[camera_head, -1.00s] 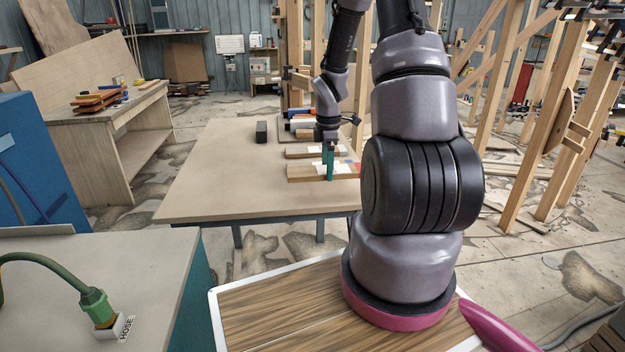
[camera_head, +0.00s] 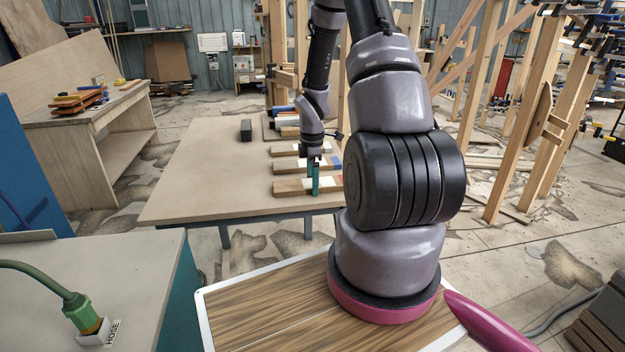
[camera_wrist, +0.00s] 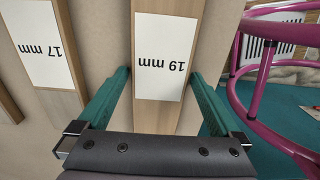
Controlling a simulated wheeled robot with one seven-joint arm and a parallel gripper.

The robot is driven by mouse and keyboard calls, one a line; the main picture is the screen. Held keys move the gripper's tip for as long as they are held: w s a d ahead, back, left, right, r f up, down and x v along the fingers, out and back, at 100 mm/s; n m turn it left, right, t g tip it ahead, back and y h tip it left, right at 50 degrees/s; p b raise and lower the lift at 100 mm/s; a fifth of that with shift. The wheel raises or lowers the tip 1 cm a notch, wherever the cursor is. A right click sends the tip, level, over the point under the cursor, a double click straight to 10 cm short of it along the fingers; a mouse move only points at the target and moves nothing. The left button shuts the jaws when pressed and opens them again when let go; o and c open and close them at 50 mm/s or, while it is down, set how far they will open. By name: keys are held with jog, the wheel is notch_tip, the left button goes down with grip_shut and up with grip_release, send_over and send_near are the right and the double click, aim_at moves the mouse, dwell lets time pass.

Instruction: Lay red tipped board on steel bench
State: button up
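A wooden board (camera_head: 288,188) with a white label lies on the beige-topped table; a red patch shows at its right end, partly behind my arm. In the wrist view the board (camera_wrist: 151,115) is labelled "19 mm"; its tip is out of view there. My gripper (camera_head: 315,186) is down at this board. In the wrist view its green fingers (camera_wrist: 161,75) are spread wide, one along each long side of the board; contact is not clear. A grey-topped bench (camera_head: 130,265) stands at lower left; I cannot tell whether it is steel.
Behind lie more labelled boards, one (camera_head: 290,165) with a blue end; a "17 mm" board (camera_wrist: 45,45) lies beside mine. A dark block (camera_head: 246,130) stands on the table (camera_head: 200,185). A green hose connector (camera_head: 82,312) occupies the grey bench's front. Magenta tubing (camera_wrist: 265,80) is at right.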

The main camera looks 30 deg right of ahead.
jog(key=s+a+r+m+t, duration=0.1)
jog(key=s+a+r+m, duration=0.15)
jog(key=r, duration=0.75)
jog(key=s+a+r+m+t, duration=0.1)
jog(key=s+a+r+m, duration=0.15)
jog(key=r, duration=0.75)
jog(key=s+a+r+m+t, duration=0.15)
jog(key=r+m, duration=0.25)
jog(key=r, duration=0.5)
jog(key=s+a+r+m+t+y, duration=0.1)
jog(key=s+a+r+m+t, duration=0.1)
jog(key=s+r+m, duration=0.3)
jog(key=s+a+r+m+t+y, duration=0.1)
jog(key=s+a+r+m, duration=0.4)
jog(key=s, duration=0.3)
jog(key=shift+r+t, duration=0.2)
jog(key=shift+t, duration=0.15)
jog(key=shift+d, duration=0.1)
